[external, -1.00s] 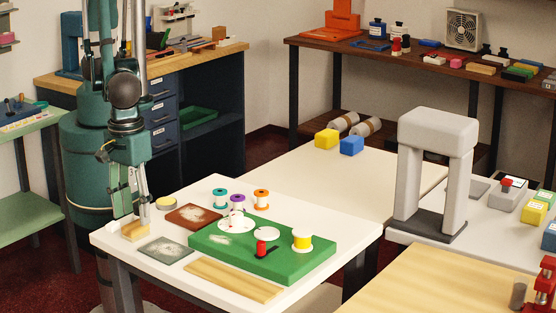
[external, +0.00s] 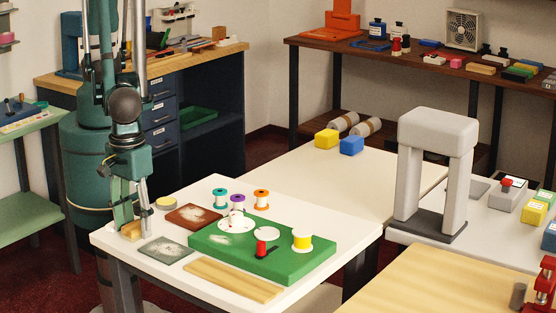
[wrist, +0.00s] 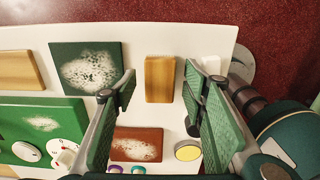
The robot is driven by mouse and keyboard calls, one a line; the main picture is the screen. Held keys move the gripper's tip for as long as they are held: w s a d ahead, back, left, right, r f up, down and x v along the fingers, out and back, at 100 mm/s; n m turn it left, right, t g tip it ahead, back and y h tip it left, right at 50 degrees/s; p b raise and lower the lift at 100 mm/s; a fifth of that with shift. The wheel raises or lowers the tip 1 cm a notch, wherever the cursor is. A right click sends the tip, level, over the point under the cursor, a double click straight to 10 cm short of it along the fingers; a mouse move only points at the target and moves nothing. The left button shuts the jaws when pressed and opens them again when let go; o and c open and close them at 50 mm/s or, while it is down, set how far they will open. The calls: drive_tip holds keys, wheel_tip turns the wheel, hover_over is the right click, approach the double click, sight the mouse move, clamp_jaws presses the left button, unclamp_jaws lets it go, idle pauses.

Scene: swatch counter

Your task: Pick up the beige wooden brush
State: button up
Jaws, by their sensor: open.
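The beige wooden brush (external: 131,230) is a small block at the near left corner of the white table. In the wrist view the brush (wrist: 160,78) shows its plain wooden top between my fingers, with a visible gap on each side. My gripper (external: 136,226) is open and low over that corner, pointing down, with its fingers around the brush in the external view. In the wrist view my gripper (wrist: 160,86) has its green-padded fingers left and right of the brush. The fingers partly hide the brush in the external view.
A dark, dusted plate (external: 166,250) and a brown, dusted plate (external: 194,216) lie close by. A round yellow-topped tin (external: 166,202) stands behind. A green board (external: 290,268) with dials and a wooden strip (external: 233,281) lie to the right. The table edge is close.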

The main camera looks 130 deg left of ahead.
sight(135, 224)
drive_tip(key=shift+c, duration=0.5)
drive_tip(key=c, duration=0.9)
drive_tip(key=shift+r, duration=0.2)
wheel_tip(135, 224, up, 10)
drive_tip(key=shift+f+p, duration=0.15)
drive_tip(key=shift+p, duration=0.25)
